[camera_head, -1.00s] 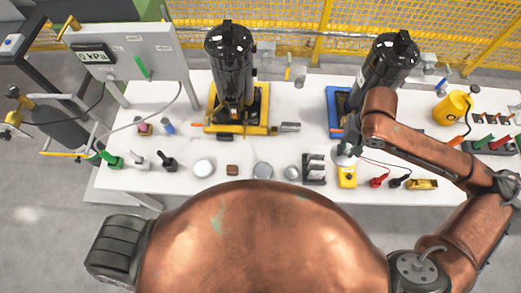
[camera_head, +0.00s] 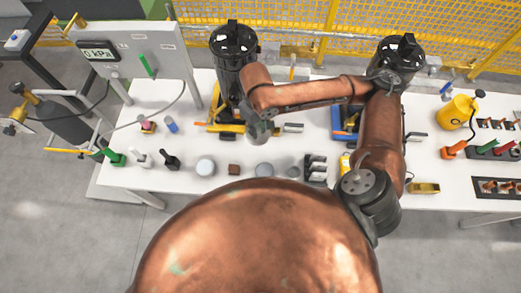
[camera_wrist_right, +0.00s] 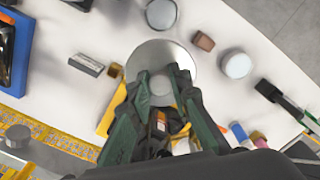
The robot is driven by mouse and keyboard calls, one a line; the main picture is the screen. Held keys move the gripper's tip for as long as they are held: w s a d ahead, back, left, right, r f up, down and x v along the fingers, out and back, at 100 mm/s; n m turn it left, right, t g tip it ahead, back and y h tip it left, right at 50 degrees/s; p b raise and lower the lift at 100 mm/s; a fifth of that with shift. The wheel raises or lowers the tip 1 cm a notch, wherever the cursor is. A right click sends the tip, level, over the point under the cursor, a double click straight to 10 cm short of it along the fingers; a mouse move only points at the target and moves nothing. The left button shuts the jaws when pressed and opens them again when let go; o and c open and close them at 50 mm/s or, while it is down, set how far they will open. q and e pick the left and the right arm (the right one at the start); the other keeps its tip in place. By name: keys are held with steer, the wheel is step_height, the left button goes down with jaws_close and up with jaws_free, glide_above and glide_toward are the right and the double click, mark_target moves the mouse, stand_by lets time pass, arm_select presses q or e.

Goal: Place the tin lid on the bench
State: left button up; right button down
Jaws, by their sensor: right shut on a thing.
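My right gripper shows in the right wrist view (camera_wrist_right: 163,78), its green fingers shut on a round silver tin lid (camera_wrist_right: 155,52). The lid is held above the white bench (camera_wrist_right: 255,105). In the head view the right gripper (camera_head: 262,130) hangs over the bench (camera_head: 185,190), in front of the left black compressor tank (camera_head: 232,50); the lid cannot be made out there. My left gripper is not in view.
A brown block (camera_head: 234,169) lies between a pale round tin (camera_head: 205,166) and a grey round tin (camera_head: 264,170). A black rack (camera_head: 315,168) stands to their right. A metal block (camera_wrist_right: 87,64) lies near the held lid. Several coloured tools stand at left.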

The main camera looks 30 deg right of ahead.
mark_target(258, 142)
steer(key=s+f+n, duration=0.1)
steer(key=f+n, duration=0.1)
steer(key=n, duration=0.1)
steer(key=a+f+n, duration=0.1)
steer(key=f+n, duration=0.1)
steer(key=n, duration=0.1)
steer(key=s+f+n, duration=0.1)
steer(key=f+n, duration=0.1)
steer(key=n, duration=0.1)
steer(key=shift+s+a+n+p, duration=0.15)
steer(key=shift+s+n+p, duration=0.15)
steer(key=s+a+f+n, duration=0.2)
steer(key=s+f+n, duration=0.3)
steer(key=n, duration=0.8)
steer(key=w+d+f, duration=0.4)
steer(key=f, duration=0.1)
steer(key=w+d+f, duration=0.5)
steer(key=shift+w+d, duration=0.1)
steer(key=shift+w, duration=0.05)
steer(key=shift+w+d+f+b, duration=0.25)
steer(key=shift+d+f+b, duration=0.05)
steer(key=shift+f, duration=0.1)
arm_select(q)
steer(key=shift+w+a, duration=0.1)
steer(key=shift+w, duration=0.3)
arm_select(e)
steer(key=shift+w+d+f, duration=0.1)
steer(key=shift+f, duration=1.55)
